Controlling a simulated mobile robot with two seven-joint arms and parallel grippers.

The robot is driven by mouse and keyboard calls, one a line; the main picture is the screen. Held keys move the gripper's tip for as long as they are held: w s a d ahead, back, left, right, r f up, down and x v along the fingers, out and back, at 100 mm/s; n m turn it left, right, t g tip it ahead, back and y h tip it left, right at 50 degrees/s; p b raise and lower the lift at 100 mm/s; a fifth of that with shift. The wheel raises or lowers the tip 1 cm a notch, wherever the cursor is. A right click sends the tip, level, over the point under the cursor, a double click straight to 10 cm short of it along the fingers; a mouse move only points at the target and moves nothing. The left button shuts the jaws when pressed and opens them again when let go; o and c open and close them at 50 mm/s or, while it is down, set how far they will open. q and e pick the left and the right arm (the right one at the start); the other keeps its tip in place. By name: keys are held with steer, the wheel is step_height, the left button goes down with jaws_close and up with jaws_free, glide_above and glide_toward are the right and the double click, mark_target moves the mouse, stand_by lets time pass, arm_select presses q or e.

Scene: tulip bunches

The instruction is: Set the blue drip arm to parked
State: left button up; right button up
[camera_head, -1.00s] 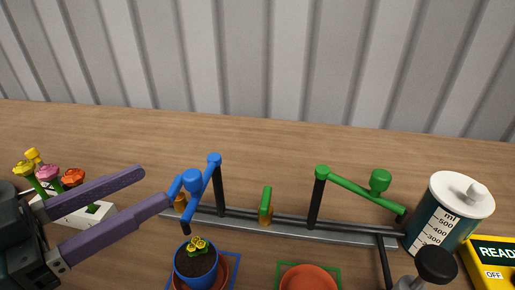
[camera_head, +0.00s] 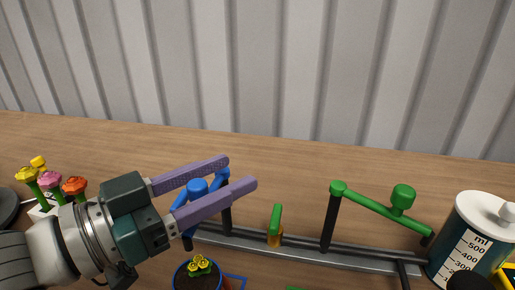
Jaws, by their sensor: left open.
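The blue drip arm (camera_head: 197,187) is hinged on a black post and reaches toward the front left, with its dark nozzle low near the potted yellow flowers. My left gripper (camera_head: 242,171) is open, its two purple fingers lying on either side of the arm's blue knob. The fingers hide part of the arm, and I cannot tell whether they touch it. The fingertips reach past the top of the post. My right gripper is not in view.
A green drip arm (camera_head: 370,208) and a small green lever (camera_head: 275,220) stand on the same grey rail. A measuring tank (camera_head: 468,240) is at the right. Yellow flowers grow in a blue pot (camera_head: 197,278) below. Several colored flowers (camera_head: 52,181) stand at left. The table behind is clear.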

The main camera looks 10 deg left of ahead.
arm_select(q)
steer(key=shift+c, duration=0.3)
jaws_close()
stand_by(1.1)
